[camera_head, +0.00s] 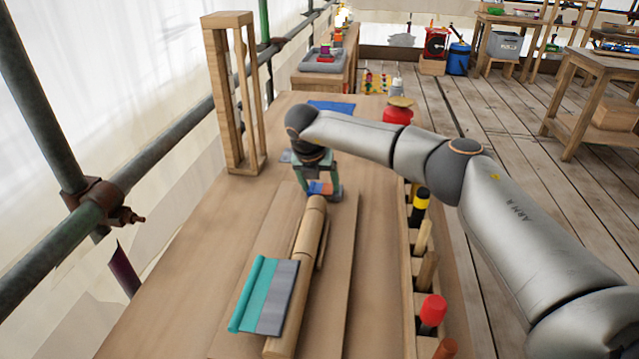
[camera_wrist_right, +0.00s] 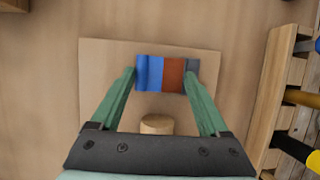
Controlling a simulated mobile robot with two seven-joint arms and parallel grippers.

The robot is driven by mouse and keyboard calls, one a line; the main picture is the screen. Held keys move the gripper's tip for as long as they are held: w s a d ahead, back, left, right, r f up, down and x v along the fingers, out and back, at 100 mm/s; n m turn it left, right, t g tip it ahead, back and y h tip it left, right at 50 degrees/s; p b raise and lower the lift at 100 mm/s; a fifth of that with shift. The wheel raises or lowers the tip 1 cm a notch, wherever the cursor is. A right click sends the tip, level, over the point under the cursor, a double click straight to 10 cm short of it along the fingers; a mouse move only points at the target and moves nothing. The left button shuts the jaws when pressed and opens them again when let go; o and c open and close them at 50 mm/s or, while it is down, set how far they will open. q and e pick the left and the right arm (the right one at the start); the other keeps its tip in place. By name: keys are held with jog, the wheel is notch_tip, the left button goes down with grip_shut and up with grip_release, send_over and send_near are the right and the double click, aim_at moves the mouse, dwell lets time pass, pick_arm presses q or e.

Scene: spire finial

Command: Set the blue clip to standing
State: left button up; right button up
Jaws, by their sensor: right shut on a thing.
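The blue clip (camera_head: 316,188) is a small piece with blue, rust-orange and grey bands, low over the workbench just beyond the end of a wooden rod. In the wrist view the clip (camera_wrist_right: 150,72) lies crosswise between the green fingers, over a pale board. My right gripper (camera_head: 320,187) points down and is shut on it, one finger at each end; its fingers also show in the wrist view (camera_wrist_right: 165,76). I cannot tell whether the clip touches the board. My left gripper is not in view.
The wooden rod (camera_head: 309,235) lies along planks on the bench. A teal and grey piece (camera_head: 268,295) lies nearer. A wooden frame (camera_head: 238,100) stands at the left. A slotted tool rack runs along the right edge, with a red-topped tool (camera_head: 433,308). Bench left of the planks is clear.

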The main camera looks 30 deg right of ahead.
jog(key=shift+c, duration=1.2)
jog(key=shift+d, duration=0.1)
jog(key=shift+s+d+r+t+y+b, duration=0.15)
jog(key=shift+d+r+t+y+b, duration=0.1)
jog(key=shift+t+y+b, duration=0.45)
jog(key=y+b, duration=0.1)
jog(key=m+t+y+b, duration=0.1)
jog(key=shift+s+d+r+t+b, duration=0.15)
jog(key=shift+s+d+t+b, duration=0.05)
jog(key=shift+d+t+b, duration=0.1)
jog(key=shift+s+d+r+t+y+b, duration=0.15)
jog(key=shift+r+t+y+b, duration=0.25)
jog(key=shift+y+b, duration=0.45)
